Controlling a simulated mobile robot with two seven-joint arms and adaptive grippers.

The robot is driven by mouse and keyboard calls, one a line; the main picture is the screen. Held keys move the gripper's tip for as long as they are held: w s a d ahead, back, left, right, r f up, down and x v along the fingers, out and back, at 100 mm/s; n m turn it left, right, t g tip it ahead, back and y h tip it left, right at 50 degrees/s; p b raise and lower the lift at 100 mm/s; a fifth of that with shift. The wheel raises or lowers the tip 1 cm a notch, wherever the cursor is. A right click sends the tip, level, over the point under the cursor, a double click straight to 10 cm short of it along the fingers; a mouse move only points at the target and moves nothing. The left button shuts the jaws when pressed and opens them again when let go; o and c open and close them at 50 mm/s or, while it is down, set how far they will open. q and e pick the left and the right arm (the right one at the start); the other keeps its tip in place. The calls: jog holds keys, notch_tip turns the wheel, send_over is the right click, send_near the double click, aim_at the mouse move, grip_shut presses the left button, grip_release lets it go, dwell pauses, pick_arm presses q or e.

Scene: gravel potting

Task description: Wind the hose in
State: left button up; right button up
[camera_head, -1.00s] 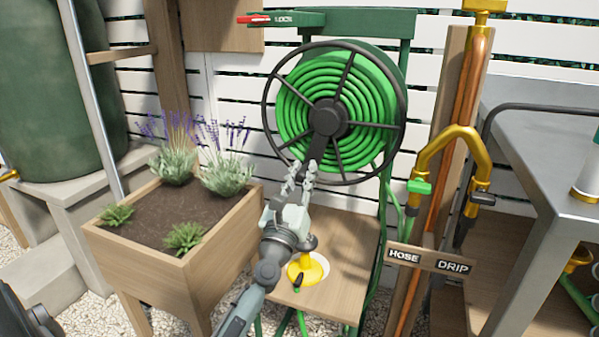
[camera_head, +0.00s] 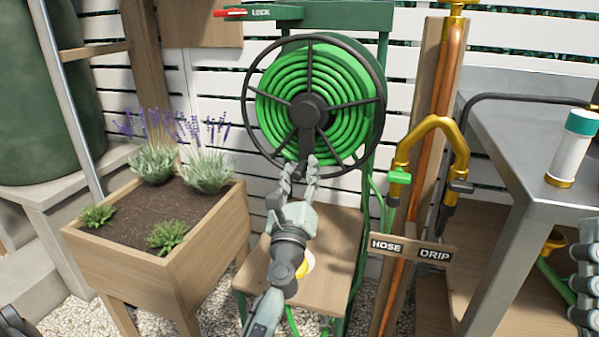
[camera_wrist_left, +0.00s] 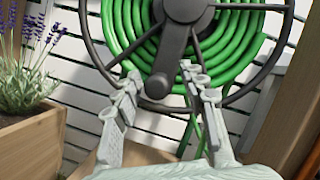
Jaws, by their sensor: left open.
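The hose reel (camera_head: 307,106) stands upright on a green frame, with the green hose (camera_head: 337,92) coiled inside its black spoked wheel. A length of hose hangs down behind it at the right. The dark crank arm (camera_head: 305,139) points down from the hub. My left gripper (camera_head: 299,168) is open below the hub, its fingers pointing up. In the left wrist view, the crank's rounded knob (camera_wrist_left: 157,86) shows between the two open fingertips; I cannot tell whether they touch it. My gripper and arm hide part of the wooden shelf and most of the yellow piece on it.
A red-handled LOCK lever (camera_head: 232,13) sits above the reel. A planter (camera_head: 128,270) with lavender stands at left. Brass pipework (camera_head: 432,130) with HOSE and DRIP signs and a metal table (camera_head: 500,140) stand at right. Grey rounded shapes at the lower right edge are unclear.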

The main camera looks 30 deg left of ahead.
pick_arm(q)
jog(key=v, duration=1.2)
